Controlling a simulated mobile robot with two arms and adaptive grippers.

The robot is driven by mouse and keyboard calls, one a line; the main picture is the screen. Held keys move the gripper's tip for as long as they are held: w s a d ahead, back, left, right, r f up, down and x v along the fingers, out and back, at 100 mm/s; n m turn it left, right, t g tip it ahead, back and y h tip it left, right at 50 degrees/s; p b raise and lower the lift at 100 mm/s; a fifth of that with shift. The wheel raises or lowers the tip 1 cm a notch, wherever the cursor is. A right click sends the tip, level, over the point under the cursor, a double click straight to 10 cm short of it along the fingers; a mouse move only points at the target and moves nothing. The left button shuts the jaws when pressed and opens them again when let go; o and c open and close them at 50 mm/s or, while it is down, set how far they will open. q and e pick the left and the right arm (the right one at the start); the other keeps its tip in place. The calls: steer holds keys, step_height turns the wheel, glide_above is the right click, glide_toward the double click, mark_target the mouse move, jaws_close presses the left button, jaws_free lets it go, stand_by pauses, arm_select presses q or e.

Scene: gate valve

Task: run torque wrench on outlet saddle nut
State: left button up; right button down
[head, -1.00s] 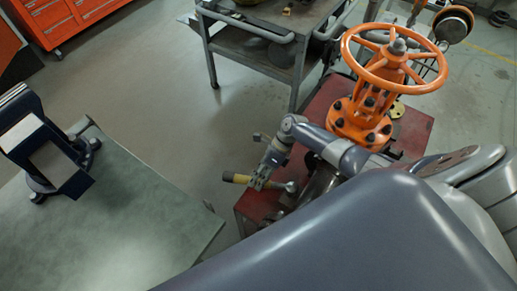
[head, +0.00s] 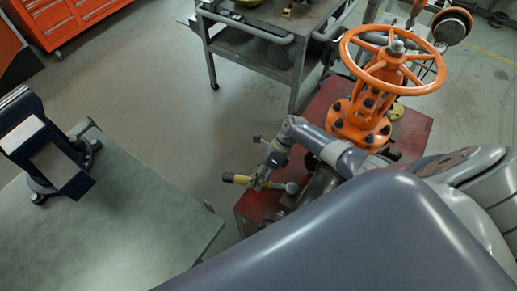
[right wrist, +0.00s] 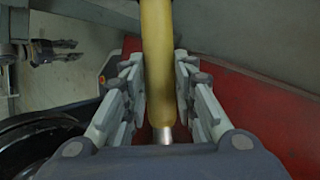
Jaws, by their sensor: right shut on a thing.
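The torque wrench (head: 237,179) has a yellow handle and a round grey head at its right end, low beside the orange gate valve (head: 368,100). My right gripper (head: 263,180) is shut around the wrench between handle end and head. In the right wrist view the yellow handle (right wrist: 157,60) runs between both fingers of the right gripper (right wrist: 157,85). The outlet saddle nut cannot be made out; the wrench head and my arm cover that area. What looks like my left gripper (right wrist: 56,51) shows at the upper left of the right wrist view, its fingers apart and empty.
The valve stands on a red base (head: 408,128). A grey-green bench (head: 130,225) carrying a dark blue stand (head: 50,150) is at the left. A grey cart (head: 262,62) stands behind. Open floor (head: 170,110) lies between bench and cart.

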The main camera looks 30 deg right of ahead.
steer(key=shift+r+p, duration=0.1)
steer(key=shift+p, duration=0.35)
stand_by(0.6)
steer(key=shift+r, duration=0.1)
steer(key=shift+r+p, duration=2.7)
steer(key=shift+p, duration=0.45)
steer(key=shift+w, duration=0.1)
